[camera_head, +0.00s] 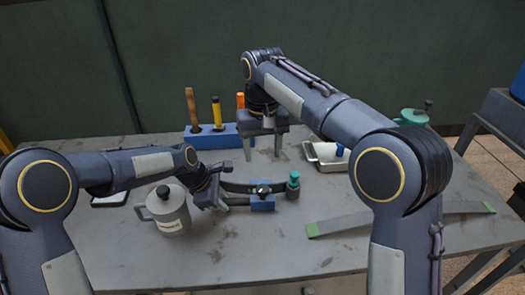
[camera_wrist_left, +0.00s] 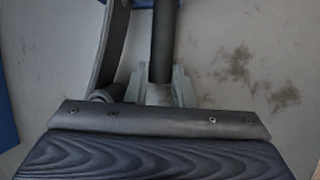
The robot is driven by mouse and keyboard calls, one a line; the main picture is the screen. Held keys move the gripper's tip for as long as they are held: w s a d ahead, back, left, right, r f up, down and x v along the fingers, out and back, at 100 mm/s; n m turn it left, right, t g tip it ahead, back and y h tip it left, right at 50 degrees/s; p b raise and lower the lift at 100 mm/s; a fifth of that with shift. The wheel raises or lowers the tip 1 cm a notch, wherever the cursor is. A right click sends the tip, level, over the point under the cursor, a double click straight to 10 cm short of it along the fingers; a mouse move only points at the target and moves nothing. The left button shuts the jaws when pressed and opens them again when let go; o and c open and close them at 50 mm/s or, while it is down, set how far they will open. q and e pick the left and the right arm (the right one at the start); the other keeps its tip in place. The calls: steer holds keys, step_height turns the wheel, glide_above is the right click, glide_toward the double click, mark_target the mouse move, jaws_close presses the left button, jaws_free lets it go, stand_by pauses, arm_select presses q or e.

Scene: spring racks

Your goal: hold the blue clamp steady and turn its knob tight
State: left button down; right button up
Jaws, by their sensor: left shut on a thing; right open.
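The blue clamp (camera_head: 262,203) lies near the middle of the table, with a small dark piece on top of its blue block. A dark curved bar (camera_head: 238,187) runs along it and also shows in the left wrist view (camera_wrist_left: 112,50). A teal-topped dark piece (camera_head: 293,181) stands at its right end; I cannot tell which part is the knob. My left gripper (camera_head: 218,190) is shut on the clamp's dark straight rod (camera_wrist_left: 163,45), left of the blue block. My right gripper (camera_head: 265,148) is open and empty, pointing down behind the clamp and apart from it.
A grey lidded mug (camera_head: 168,212) stands close to my left forearm. A blue rack (camera_head: 215,138) with several upright handled tools is at the back. A white tray (camera_head: 325,160) lies behind right. A grey strip with green ends (camera_head: 345,222) lies right. The front middle is clear.

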arm_select(q)
steer(key=c, duration=1.2)
jaws_free()
steer(key=shift+o, duration=0.2)
steer(key=shift+r, duration=0.1)
